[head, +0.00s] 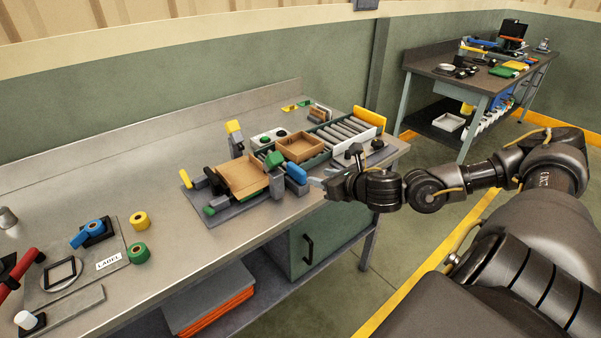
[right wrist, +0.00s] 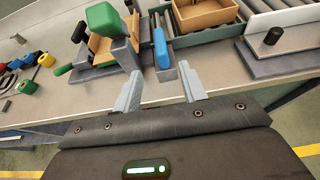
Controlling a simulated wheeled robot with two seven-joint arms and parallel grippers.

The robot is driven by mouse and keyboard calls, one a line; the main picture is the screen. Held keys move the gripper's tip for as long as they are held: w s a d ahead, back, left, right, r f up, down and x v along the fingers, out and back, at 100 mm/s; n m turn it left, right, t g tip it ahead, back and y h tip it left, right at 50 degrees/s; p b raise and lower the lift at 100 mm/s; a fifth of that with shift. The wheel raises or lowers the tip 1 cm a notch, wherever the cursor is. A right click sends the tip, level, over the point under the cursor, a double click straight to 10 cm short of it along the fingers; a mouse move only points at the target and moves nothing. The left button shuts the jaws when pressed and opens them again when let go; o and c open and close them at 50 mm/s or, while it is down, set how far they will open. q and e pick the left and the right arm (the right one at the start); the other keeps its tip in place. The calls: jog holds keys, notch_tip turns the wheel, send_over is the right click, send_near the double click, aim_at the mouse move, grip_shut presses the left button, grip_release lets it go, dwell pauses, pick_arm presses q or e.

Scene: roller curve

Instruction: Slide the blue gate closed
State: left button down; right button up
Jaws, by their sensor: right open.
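The blue gate (head: 296,173) shows as a blue rounded bar at the near side of the roller curve, between the tilted wooden tray (head: 243,174) and the open wooden box (head: 300,146). In the right wrist view the blue gate (right wrist: 161,47) stands upright in a grey mount, just beyond my fingertips. My right gripper (head: 318,183) is at the table's front edge, close to the blue gate and to its right. Its fingers (right wrist: 160,74) are apart with nothing between them, and no contact with the gate shows. My left gripper is not in view.
A green block (right wrist: 103,18) on a grey post stands left of the gate. The roller conveyor (head: 345,131) runs behind it to a yellow end piece (head: 370,117). Tape rolls (head: 139,221) lie to the left. The tabletop (head: 110,175) behind them is clear.

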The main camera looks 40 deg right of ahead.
aim_at(302, 171)
jog(key=p+x, duration=0.3)
jog(key=x, duration=0.6)
jog(key=shift+w+d+p, duration=0.1)
jog(key=shift+w+p, duration=0.25)
jog(key=shift+p, duration=0.05)
jog(key=shift+w+f, duration=0.3)
jog(key=shift+w, duration=0.25)
grip_shut()
